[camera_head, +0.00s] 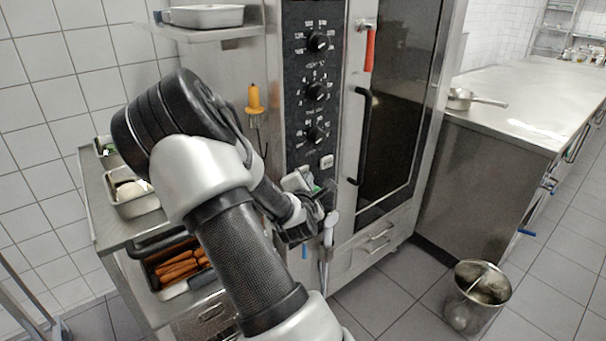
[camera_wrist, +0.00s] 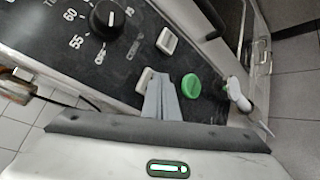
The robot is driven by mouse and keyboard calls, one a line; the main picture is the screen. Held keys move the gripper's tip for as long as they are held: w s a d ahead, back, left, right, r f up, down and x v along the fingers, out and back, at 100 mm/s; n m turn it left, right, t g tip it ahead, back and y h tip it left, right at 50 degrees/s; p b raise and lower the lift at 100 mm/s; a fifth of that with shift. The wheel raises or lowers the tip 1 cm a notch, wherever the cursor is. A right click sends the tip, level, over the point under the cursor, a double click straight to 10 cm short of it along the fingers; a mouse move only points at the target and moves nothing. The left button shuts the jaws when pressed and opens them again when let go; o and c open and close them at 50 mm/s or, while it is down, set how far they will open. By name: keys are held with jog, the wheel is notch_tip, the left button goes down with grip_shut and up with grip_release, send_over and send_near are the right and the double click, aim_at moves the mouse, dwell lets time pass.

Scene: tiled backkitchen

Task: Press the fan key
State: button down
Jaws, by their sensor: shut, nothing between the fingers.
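The black control panel (camera_head: 296,68) of the tall oven also fills the upper left of the wrist view (camera_wrist: 60,45). In the wrist view, one white key (camera_wrist: 167,40) is in clear sight beside a dial, and a second white key (camera_wrist: 145,79) lies lower, beside my fingertips. A round green button (camera_wrist: 191,86) is just right of the fingers. No readable mark shows which key is for the fan. My gripper (camera_wrist: 161,82) is shut and empty, its tips at the panel between the lower white key and the green button. I cannot tell whether they touch.
A black dial (camera_wrist: 106,19) is near the fingers. The oven door has a long black handle (camera_head: 363,135). A hand shower (camera_head: 329,228) hangs at the oven's lower front. A trolley with trays (camera_head: 100,206) stands left. A metal bucket (camera_head: 462,312) stands on the floor right.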

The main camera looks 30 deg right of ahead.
jog(key=shift+w, duration=0.4)
dwell(0.7)
jog(key=shift+s, duration=0.8)
jog(key=shift+s+d, duration=0.2)
jog(key=shift+s, duration=2.3)
